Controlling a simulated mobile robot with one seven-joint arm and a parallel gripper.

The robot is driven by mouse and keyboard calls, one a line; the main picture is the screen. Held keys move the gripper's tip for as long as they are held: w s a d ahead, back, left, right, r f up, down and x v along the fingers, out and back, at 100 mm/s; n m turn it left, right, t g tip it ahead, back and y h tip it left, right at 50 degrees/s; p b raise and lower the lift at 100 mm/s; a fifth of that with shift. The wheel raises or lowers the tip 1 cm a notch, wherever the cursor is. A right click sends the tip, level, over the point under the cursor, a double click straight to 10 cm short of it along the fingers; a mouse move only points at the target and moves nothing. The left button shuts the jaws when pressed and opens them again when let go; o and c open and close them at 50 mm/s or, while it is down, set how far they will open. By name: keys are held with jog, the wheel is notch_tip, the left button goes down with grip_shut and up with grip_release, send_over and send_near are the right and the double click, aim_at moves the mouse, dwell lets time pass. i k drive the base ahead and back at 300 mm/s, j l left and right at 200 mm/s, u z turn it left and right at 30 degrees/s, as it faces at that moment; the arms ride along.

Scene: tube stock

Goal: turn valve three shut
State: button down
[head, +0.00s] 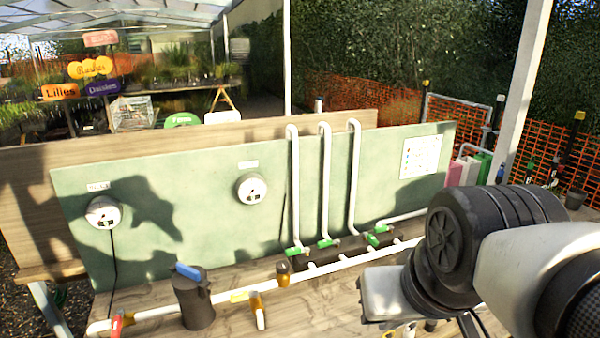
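Three green-handled valves stand in a row on a dark manifold at the foot of the green panel: a left one (297,251), a middle one (328,243) and a right one (378,235). The right handle sits at a different angle from the other two. I cannot read a number on any valve. My arm comes in from the right, near the manifold's right end. My gripper's fingers do not show.
The green panel (200,220) carries two round gauges, left (103,212) and right (251,188), and a white chart (421,157). Three white pipes rise from the manifold. A dark cylinder (196,305) stands on the wooden bench (340,310). My arm hides the bench's right side.

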aim_at(370, 238)
jog(key=l+u, duration=0.3)
jog(key=l, duration=0.35)
jog(key=l+u, duration=0.35)
jog(key=l, duration=0.3)
